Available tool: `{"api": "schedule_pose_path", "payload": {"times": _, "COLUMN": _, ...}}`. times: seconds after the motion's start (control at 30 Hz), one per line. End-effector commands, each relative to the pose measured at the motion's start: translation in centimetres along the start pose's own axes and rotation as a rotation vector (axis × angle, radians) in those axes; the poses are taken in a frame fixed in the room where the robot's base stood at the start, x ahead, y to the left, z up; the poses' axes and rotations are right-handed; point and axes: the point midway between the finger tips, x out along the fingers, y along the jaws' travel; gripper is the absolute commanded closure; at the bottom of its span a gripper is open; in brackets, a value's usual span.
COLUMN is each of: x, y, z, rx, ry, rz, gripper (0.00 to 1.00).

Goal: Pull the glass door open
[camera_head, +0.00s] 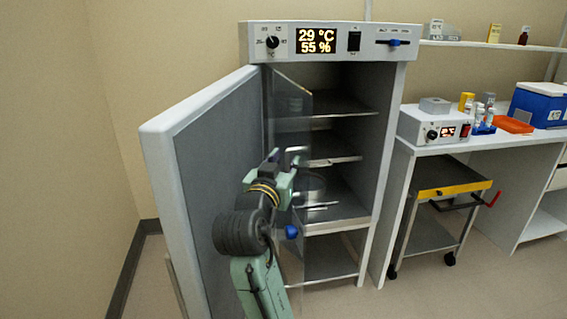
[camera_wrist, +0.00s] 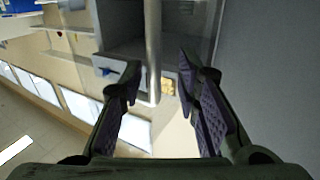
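The glass door (camera_head: 292,115) is a clear pane hinged at the left of the cabinet (camera_head: 385,150). It stands ajar, swung out to the left in front of the shelves. My gripper (camera_head: 298,172) is at the pane, about halfway up. In the wrist view a pale upright bar (camera_wrist: 152,45), which looks like the door's handle, shows between the fingers of my gripper (camera_wrist: 158,78). The fingers are apart, with gaps on both sides of the bar. Contact cannot be told. A blue knob (camera_head: 291,231) shows below my gripper.
The thick outer door (camera_head: 205,150) stands wide open at left, close beside my arm. The control panel (camera_head: 365,41) tops the cabinet. A cart (camera_head: 450,190) with a yellow-edged top and a bench (camera_head: 505,139) with a blue box (camera_head: 540,103) stand at right. Floor is clear in front.

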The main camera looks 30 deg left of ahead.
Motion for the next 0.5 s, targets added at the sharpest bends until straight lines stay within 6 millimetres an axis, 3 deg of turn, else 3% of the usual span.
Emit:
{"api": "schedule_pose_path", "payload": {"times": 0.27, "x": -0.3, "y": 0.1, "z": -0.1, "rx": 0.0, "ry": 0.001, "rz": 0.001, "gripper": 0.7}}
{"api": "schedule_pose_path", "payload": {"times": 0.5, "x": -4.1, "y": -0.1, "z": 0.0, "rx": 0.002, "ry": 0.002, "rz": -0.003, "gripper": 0.7}}
